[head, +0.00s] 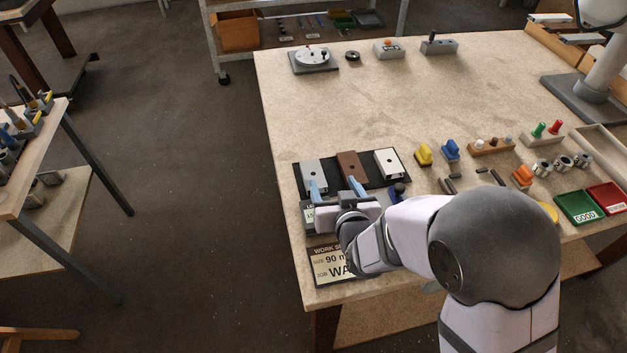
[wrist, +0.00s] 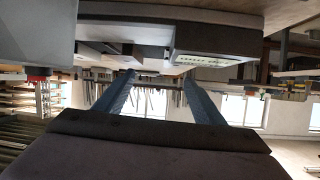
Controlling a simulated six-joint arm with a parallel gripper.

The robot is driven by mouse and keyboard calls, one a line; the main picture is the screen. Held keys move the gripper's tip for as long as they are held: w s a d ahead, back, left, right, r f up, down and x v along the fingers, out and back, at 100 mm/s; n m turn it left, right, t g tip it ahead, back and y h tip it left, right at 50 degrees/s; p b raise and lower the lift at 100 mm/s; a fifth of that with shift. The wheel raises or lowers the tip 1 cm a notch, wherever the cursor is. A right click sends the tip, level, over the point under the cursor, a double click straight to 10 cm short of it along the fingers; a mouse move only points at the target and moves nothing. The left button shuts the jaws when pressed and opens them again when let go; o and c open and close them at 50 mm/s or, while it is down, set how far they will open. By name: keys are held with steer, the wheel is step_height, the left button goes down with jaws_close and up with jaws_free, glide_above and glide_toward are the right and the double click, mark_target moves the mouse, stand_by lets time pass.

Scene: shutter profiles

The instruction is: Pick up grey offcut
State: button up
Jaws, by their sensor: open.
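A grey offcut (head: 312,172), a short upright-looking profile piece with a small dark hole, sits at the left end of a black mat (head: 333,182). A brown piece (head: 351,165) and a white piece (head: 388,162) stand beside it to the right. My gripper (head: 338,185) is open with nothing seen between its blue fingers. Its left finger shows in front of the grey offcut and its right finger in front of the brown piece. The wrist view shows the spread fingers (wrist: 158,97); I cannot tell which piece is which there.
A work sheet (head: 325,268) lies at the front left edge, partly behind my arm. Yellow (head: 423,154) and blue (head: 450,149) tools stand right of the mat. Green (head: 578,207) and red (head: 609,198) trays are at the far right.

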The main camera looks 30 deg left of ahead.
mark_target(314, 176)
steer(key=s+a, duration=0.1)
steer(key=s+f+n, duration=0.1)
steer(key=shift+s+a+f+y, duration=0.15)
steer(key=shift+s+a+y, duration=0.15)
steer(key=shift+a, duration=0.1)
steer(key=shift+p+x, duration=1.25)
steer(key=shift+x, duration=2.45)
steer(key=c, duration=1.1)
